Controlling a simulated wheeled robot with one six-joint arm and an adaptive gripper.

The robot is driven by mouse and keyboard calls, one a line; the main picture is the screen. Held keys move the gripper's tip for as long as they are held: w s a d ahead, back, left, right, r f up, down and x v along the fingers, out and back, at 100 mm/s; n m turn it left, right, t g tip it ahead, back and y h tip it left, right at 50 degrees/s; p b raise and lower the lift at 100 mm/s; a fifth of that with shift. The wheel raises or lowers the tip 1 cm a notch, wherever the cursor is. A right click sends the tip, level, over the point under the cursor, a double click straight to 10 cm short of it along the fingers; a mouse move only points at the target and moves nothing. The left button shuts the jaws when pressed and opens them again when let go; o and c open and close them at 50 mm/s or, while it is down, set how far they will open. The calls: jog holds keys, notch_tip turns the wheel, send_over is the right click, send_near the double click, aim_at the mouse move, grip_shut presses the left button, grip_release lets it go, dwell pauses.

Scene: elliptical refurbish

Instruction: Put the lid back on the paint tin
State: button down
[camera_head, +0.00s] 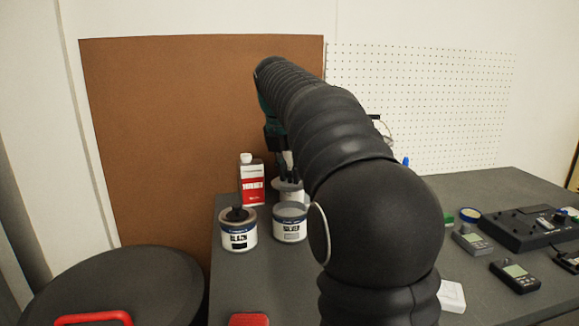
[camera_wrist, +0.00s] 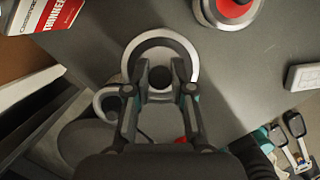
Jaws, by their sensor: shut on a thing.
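My gripper (camera_head: 286,165) is shut on the dark knob (camera_wrist: 160,75) of a round pale-rimmed lid. The lid (camera_head: 287,185) shows just behind and above the silver-labelled tin; its rim (camera_wrist: 160,42) surrounds the fingertips in the wrist view. The silver-labelled paint tin (camera_head: 290,230) stands upright on the bench with a flat grey top and no knob. Beside it on the left stands the black-labelled tin (camera_head: 238,238), with a dark knob on top. I cannot tell whether the lid touches anything below it.
A red and white thinner carton (camera_head: 252,185) stands behind the tins. Meters (camera_head: 515,277) and a white box (camera_head: 452,296) lie on the right. My arm hides the bench middle.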

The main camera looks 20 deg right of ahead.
aim_at(288, 184)
jog(key=shift+f, duration=0.7)
notch_tip(288, 184, down, 2)
jog(key=b, duration=0.2)
jog(key=shift+f+b, duration=0.15)
jog(key=shift+b, duration=0.25)
jog(key=shift+f+b, duration=0.4)
jog(key=shift+f, duration=0.55)
jog(key=shift+r+p, duration=0.1)
jog(key=shift+p, duration=0.6)
jog(key=shift+f+p, duration=0.25)
jog(key=shift+p, duration=0.3)
dwell(1.2)
jog(key=shift+c, duration=2.2)
grip_release()
jog(key=shift+r, duration=0.15)
